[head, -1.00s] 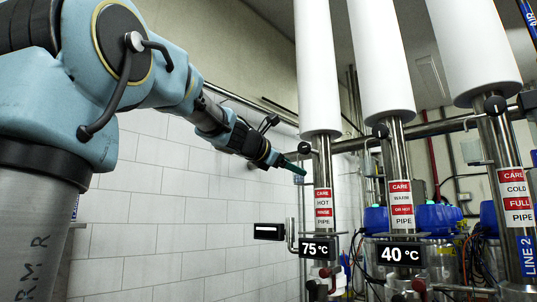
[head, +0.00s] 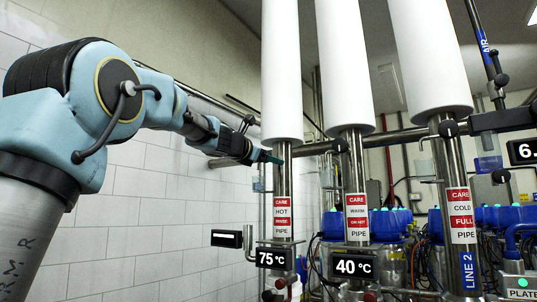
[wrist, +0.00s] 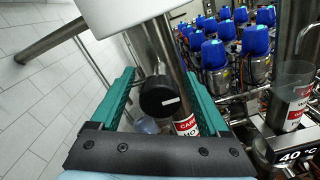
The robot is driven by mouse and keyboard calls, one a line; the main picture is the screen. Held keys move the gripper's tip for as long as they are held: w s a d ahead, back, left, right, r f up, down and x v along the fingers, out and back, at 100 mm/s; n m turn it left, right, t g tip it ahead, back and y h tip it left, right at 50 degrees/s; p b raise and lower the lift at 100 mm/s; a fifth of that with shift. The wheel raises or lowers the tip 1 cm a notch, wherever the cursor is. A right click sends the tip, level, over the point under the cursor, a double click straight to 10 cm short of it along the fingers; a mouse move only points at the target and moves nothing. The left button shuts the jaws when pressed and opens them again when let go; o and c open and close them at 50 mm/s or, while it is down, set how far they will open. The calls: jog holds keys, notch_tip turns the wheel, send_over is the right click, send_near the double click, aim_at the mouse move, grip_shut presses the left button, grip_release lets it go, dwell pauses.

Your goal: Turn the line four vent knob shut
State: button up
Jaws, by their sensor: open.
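A round black knob (wrist: 160,97) with a white pointer line is on the steel pipe with the red-and-white CARE HOT label (head: 283,218). In the wrist view the pointer line lies close to horizontal. My gripper (wrist: 160,76) is open, with one green finger to the left of the knob and one to the right. I cannot tell whether either finger touches it. In the head view my gripper (head: 271,157) is at the hot pipe and hides this knob. No line-four marking is readable at this pipe.
Similar black knobs sit on the warm pipe (head: 340,145) and the cold pipe (head: 449,128), which carries a LINE 2 tag. A 75 °C display (head: 274,258) hangs below the hot pipe. Blue-capped units (wrist: 228,45) stand behind. A white tiled wall (head: 140,215) is at left.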

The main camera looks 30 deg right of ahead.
jog(key=shift+d, duration=0.1)
jog(key=shift+c, duration=0.4)
grip_shut()
